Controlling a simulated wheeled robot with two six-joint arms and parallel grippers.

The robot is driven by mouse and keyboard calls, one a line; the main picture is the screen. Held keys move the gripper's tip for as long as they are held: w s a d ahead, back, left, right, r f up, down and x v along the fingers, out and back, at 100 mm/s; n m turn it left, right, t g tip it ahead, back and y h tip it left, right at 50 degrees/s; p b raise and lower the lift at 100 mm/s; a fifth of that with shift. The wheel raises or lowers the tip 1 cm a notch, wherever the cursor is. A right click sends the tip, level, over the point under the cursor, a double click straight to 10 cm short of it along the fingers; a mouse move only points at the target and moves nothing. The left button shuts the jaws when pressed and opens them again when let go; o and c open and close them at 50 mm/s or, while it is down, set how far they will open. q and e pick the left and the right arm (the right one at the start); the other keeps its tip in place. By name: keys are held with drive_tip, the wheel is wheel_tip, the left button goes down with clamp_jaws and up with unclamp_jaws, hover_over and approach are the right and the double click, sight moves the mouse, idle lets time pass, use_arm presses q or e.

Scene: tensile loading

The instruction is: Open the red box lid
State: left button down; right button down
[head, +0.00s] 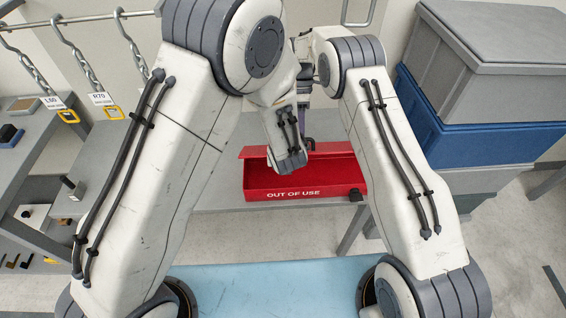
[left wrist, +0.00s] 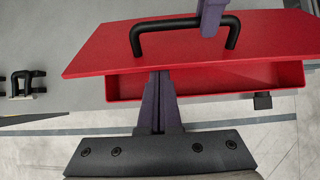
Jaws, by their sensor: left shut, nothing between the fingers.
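The red box (head: 305,193), marked OUT OF USE, sits on a grey bench in the head view, partly hidden by my left arm. Its red lid (left wrist: 110,50) fills the upper left wrist view and bears a black bar handle (left wrist: 185,23). The lid sits askew over the box, overhanging the red box wall (left wrist: 215,83). My left gripper (left wrist: 160,74) is shut and empty, its tips at the lid's near edge; whether they touch it is unclear. My right gripper (left wrist: 211,12), a purple part, is at the handle; its finger opening is hidden.
Blue and grey bins (head: 480,110) are stacked at the right. Hooks with tags (head: 101,98) hang from a rail at the left, above a grey table. A black clamp-like part (left wrist: 28,82) lies left of the lid. A light blue surface (head: 270,290) is in front.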

use_arm(q)
drive_tip(key=shift+w, duration=0.15)
use_arm(e)
drive_tip(key=shift+w+d+f, duration=0.1)
drive_tip(key=shift+w+f, duration=0.05)
drive_tip(key=shift+f, duration=0.2)
drive_tip(key=c, duration=1.1)
unclamp_jaws()
drive_tip(key=shift+o, duration=1.1)
drive_tip(key=shift+w+f, duration=0.15)
drive_tip(key=shift+r, duration=0.2)
